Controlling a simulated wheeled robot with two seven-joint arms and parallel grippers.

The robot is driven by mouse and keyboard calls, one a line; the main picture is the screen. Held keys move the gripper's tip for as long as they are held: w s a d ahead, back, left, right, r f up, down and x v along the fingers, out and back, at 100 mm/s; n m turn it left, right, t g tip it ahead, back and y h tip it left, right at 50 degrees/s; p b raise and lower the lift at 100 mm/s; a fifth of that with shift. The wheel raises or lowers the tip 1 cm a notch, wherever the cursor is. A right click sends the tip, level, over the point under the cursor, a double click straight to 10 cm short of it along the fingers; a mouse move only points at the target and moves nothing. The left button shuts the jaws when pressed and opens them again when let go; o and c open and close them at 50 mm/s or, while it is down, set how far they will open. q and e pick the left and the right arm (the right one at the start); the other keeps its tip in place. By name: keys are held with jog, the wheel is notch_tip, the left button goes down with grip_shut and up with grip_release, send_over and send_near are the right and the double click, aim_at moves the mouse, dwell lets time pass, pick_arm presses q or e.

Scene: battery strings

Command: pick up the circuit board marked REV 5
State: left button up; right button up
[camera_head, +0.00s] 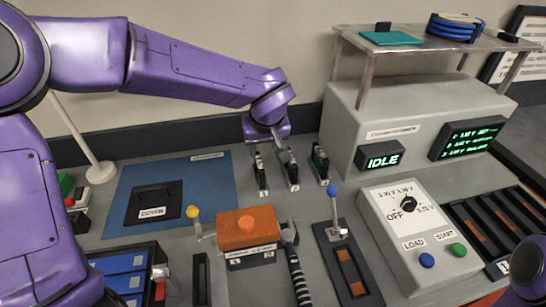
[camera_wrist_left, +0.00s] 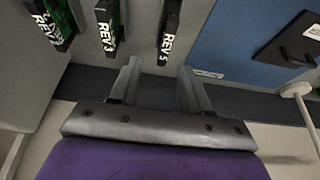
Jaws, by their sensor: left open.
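Three upright circuit boards stand in dark slots at the back of the bench. In the left wrist view the board marked REV 5 (camera_wrist_left: 169,32) is nearest the blue mat, and its label is readable. It appears to be the leftmost of the three in the head view (camera_head: 261,174). The REV 3 board (camera_wrist_left: 107,28) is beside it, and a third board (camera_wrist_left: 54,25) has a partly unclear label. My left gripper (camera_wrist_left: 160,88) is open and empty, with the REV 5 board ahead of the space between its fingers. It also shows above the boards in the head view (camera_head: 271,148).
A blue mat (camera_head: 215,178) with a dark cover lies left of the boards. A grey tester cabinet reading IDLE (camera_head: 382,160) stands to the right, under a shelf (camera_head: 400,42).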

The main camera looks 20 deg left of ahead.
aim_at(260, 163)
pick_arm(q)
jog(key=f, duration=0.2)
jog(key=a+f, duration=0.1)
jog(key=f, duration=0.1)
jog(key=shift+s+a, duration=0.2)
jog(key=x, duration=0.3)
jog(key=w+x, duration=0.1)
jog(key=x, duration=0.2)
jog(key=shift+d+r+p, duration=0.1)
jog(key=shift+p, duration=0.25)
jog(key=shift+s+r, duration=0.1)
jog(key=shift+s, duration=0.15)
jog(key=shift+c, duration=0.9)
grip_shut()
